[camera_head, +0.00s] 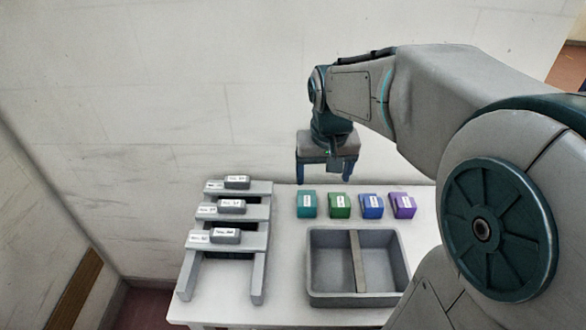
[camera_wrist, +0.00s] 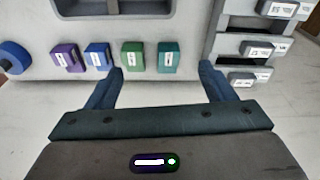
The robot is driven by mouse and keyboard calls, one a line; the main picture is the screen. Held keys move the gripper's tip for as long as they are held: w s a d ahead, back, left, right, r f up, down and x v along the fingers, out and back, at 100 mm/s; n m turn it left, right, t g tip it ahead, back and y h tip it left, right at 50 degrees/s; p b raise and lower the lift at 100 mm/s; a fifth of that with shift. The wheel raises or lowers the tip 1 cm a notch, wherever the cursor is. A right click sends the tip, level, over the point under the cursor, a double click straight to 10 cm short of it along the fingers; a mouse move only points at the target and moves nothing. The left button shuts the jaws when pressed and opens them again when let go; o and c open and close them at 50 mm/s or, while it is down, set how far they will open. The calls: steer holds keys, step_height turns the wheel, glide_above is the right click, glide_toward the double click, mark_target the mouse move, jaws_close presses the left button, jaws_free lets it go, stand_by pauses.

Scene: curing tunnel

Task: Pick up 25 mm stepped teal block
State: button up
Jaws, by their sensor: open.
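The teal block (camera_head: 306,205) stands on the white table at the left end of a row of coloured blocks, with a white label on it. It also shows in the wrist view (camera_wrist: 169,57), at the right end of the row there. My gripper (camera_head: 326,180) is open and empty, above and behind the row, nearest the teal and green blocks. In the wrist view its two fingers (camera_wrist: 160,72) reach toward the row, with the teal and green blocks between them in the picture. The gripper does not touch the teal block. Its step cannot be made out clearly.
Green (camera_head: 340,206), blue (camera_head: 371,206) and purple (camera_head: 402,206) blocks stand close beside it. A grey divided bin (camera_head: 313,270) is in front. A grey stepped rack (camera_head: 258,240) with several labelled dark blocks stands left. A wall rises behind the table.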

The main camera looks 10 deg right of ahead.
steer(key=m+g+b, duration=0.1)
steer(key=g+b, duration=0.1)
glide_above(307, 198)
step_height(307, 198, down, 8)
steer(key=f, duration=0.9)
steer(key=shift+w+d+p, duration=0.1)
steer(key=shift+w+p, duration=0.15)
steer(key=shift+p, duration=0.15)
steer(key=shift+s+f+p, duration=0.15)
steer(key=shift+f+p, duration=0.5)
steer(key=shift+f, duration=2)
steer(key=c, duration=1.1)
